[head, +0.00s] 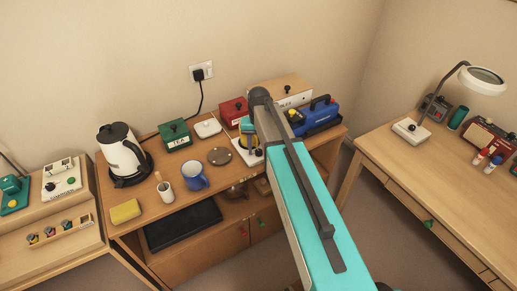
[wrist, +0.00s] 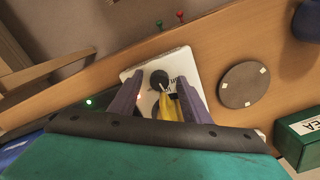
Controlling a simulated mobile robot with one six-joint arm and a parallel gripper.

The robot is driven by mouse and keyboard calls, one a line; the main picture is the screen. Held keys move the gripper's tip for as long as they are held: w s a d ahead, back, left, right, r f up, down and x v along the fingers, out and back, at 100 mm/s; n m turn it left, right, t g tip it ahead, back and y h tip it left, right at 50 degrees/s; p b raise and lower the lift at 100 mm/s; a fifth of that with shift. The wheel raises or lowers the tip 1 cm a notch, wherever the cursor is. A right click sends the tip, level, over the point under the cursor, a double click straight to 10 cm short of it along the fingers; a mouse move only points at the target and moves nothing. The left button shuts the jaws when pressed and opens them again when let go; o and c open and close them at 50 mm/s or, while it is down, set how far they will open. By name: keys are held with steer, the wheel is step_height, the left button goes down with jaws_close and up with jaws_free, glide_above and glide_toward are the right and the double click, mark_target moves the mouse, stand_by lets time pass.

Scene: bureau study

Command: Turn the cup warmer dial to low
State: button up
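The cup warmer is a white plate (wrist: 178,60) with a black round dial (wrist: 159,77) bearing a pale pointer mark. In the head view, the cup warmer (head: 256,160) sits on the middle cabinet top, partly hidden by my arm. My gripper (wrist: 160,80) is open over it, with one purple-grey finger on each side of the dial in the wrist view. Whether the fingers touch the dial cannot be told. A yellow piece (wrist: 173,106) shows between the fingers and covers part of the plate. The dial's markings are mostly hidden or too small to read.
A grey round disc (head: 219,155), a blue mug (head: 195,177), a green tea box (head: 175,135) and a red box (head: 234,111) stand near the warmer. A blue machine (head: 318,116) is to its right. The cabinet's front edge is close to the warmer.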

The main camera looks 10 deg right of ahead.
mark_target(259, 151)
steer(key=shift+r, duration=0.15)
step_height(259, 151, up, 14)
steer(key=b, duration=0.3)
steer(key=shift+f, duration=0.25)
stand_by(0.7)
steer(key=shift+f, duration=0.1)
